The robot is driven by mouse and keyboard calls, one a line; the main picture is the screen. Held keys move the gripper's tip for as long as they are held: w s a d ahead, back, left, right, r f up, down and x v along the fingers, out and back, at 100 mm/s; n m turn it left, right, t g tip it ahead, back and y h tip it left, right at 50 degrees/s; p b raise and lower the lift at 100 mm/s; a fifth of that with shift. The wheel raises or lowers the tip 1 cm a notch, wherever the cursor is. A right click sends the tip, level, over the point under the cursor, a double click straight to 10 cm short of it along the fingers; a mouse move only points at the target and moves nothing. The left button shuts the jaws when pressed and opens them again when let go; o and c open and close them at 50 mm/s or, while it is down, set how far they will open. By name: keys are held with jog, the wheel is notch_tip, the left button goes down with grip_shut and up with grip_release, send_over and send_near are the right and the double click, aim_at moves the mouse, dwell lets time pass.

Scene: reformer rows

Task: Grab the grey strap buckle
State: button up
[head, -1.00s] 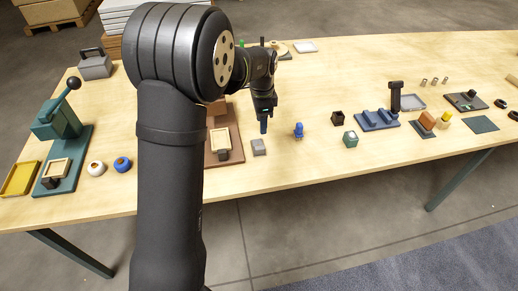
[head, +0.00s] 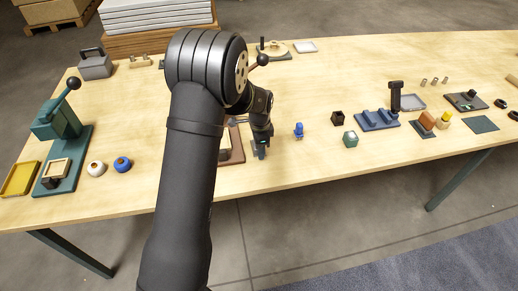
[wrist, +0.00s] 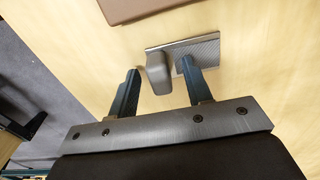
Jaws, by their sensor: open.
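The grey strap buckle (wrist: 158,66) shows in the wrist view as a flat, ribbed plate with a rounded raised block at its left end. It lies on the wooden table. My gripper (wrist: 159,67) is open, with its two blue-green fingers pointing at the buckle. The raised block is between the fingertips in the picture, and the right finger covers part of the ribbed plate. I cannot tell whether either finger touches it. In the head view my gripper (head: 260,153) is low over the table's front part and mostly hides the buckle.
A brown-based press (head: 237,148) stands just left of my gripper, partly hidden by my arm; its edge (wrist: 140,8) shows in the wrist view. A blue figure-like piece (head: 299,131) stands to the right. The table front (head: 310,165) is clear there.

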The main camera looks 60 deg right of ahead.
grip_shut()
dwell(0.3)
